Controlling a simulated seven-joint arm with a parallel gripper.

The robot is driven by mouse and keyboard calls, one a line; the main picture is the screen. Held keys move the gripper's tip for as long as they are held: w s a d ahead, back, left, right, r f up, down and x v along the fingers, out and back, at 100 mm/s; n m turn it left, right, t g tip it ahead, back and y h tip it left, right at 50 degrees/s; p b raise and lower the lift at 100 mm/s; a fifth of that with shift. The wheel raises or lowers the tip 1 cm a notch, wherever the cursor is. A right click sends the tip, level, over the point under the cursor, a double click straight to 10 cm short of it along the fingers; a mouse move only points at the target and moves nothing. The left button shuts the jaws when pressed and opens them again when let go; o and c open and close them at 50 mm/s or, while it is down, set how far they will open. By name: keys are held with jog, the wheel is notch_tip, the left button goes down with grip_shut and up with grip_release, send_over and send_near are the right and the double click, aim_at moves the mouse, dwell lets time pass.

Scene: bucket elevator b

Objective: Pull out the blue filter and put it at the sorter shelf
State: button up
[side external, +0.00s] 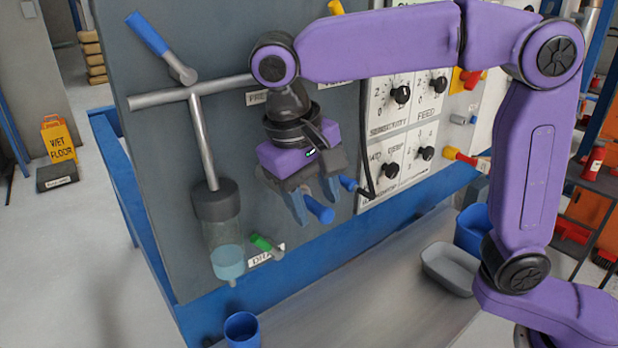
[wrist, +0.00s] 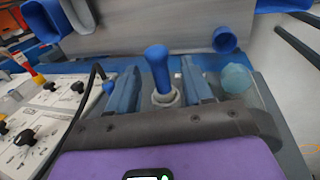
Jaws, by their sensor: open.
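A blue cylindrical piece (side external: 319,209), which looks like the blue filter, sticks out from the lower part of the grey panel. In the wrist view it is a blue rounded handle (wrist: 158,66) rising from a pale grey collar. My gripper (side external: 314,196) is open around it, with one finger on each side. In the wrist view my gripper (wrist: 160,74) shows a gap between each finger and the blue handle. A metal shelf (side external: 345,305) runs below the panel; I cannot tell whether it is the sorter shelf.
A clear bowl (side external: 225,238) hangs under a pipe at left, near a green-handled valve (side external: 262,243). A smaller blue handle (side external: 348,184) is close right of my gripper. A grey tray (side external: 450,270) and blue cups (side external: 242,329) stand on the shelf, with free room between.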

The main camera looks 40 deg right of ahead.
jog(key=shift+d+f, duration=0.1)
jog(key=shift+f, duration=0.3)
grip_shut()
jog(key=shift+s, duration=0.7)
dwell(0.4)
jog(key=s, duration=1.2)
dwell(2.4)
dwell(0.3)
jog(key=shift+s, duration=1.95)
